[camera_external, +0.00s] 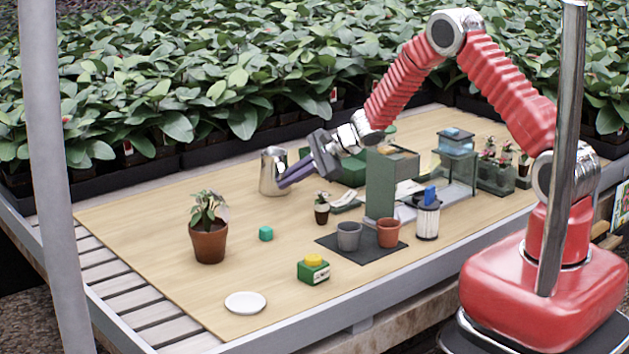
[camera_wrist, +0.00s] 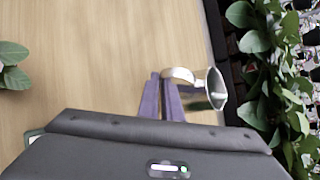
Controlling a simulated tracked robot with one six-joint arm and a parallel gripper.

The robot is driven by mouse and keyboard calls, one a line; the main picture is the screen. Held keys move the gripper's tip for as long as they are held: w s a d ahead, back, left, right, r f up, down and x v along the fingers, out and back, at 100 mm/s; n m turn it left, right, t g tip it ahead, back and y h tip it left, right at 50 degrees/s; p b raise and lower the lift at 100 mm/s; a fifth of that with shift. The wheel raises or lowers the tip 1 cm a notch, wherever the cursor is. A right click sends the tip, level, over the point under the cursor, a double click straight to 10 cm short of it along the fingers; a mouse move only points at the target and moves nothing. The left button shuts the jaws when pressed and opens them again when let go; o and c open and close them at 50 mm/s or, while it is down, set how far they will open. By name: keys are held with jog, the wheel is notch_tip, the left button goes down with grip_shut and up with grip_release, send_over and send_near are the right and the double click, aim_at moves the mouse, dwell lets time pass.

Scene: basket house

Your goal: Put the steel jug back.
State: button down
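The steel jug (camera_external: 272,172) looks upright at the back middle of the wooden table top, with no clear gap seen beneath it. My gripper (camera_external: 283,180) reaches it from the right with its two purple fingers. In the wrist view my gripper (camera_wrist: 162,76) has its fingers close together at the jug's handle. The outer part of the handle lies between them, one finger inside the loop and one outside. The jug's round rim (camera_wrist: 216,88) shows just right of the fingers. Finger contact is partly hidden.
A white saucer (camera_external: 245,302) and a green box with a yellow top (camera_external: 313,268) are nearer the front. Pots sit on a dark mat (camera_external: 360,251). A green stand (camera_external: 380,183) is right of my gripper.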

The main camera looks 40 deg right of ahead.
jog(key=c, duration=1.9)
grip_release()
jog(key=shift+c, duration=0.2)
jog(key=v, duration=0.7)
jog(key=shift+s+r, duration=0.15)
jog(key=shift+r, duration=0.1)
